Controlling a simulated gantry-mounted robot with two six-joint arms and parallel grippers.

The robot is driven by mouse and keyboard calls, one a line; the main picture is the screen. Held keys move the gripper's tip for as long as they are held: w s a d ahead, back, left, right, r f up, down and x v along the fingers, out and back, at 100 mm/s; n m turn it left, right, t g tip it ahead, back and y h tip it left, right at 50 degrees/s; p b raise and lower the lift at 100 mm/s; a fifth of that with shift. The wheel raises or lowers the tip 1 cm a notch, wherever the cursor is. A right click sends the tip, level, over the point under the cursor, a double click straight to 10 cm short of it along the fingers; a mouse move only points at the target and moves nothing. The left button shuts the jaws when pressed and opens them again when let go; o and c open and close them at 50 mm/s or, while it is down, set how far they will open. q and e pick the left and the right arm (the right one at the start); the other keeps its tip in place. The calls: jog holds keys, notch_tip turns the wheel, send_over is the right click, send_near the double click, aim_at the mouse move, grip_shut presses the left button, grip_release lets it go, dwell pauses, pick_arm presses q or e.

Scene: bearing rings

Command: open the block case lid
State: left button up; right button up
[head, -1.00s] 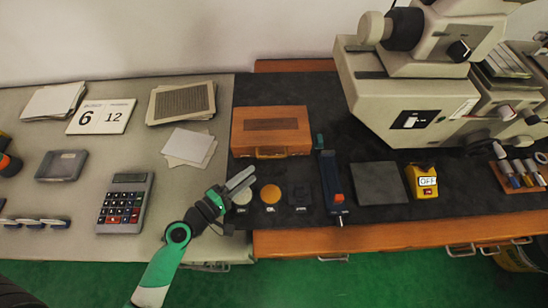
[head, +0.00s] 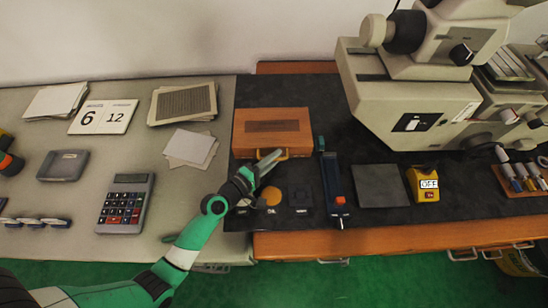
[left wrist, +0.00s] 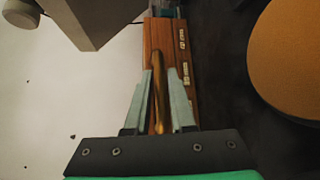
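The block case (head: 272,119) is a shut orange-brown wooden box on the dark mat, with a brass handle (head: 290,154) on its front side. My left gripper (head: 273,158) is at the front of the case, by the handle. In the left wrist view, the fingers (left wrist: 159,85) are parted, with the brass handle (left wrist: 158,62) running between them. A small gap seems to show on each side of it. The wooden case front (left wrist: 185,95) with small pale plates lies beyond. The left fingers hide part of the handle in the head view. My right gripper is out of view.
A blue-black tool (head: 332,180) with an orange knob stands to the right. A large beige microscope (head: 405,100) stands further right. Papers (head: 190,148) lie on the left.

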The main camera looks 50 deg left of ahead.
pick_arm(q)
grip_shut()
dwell(1.1)
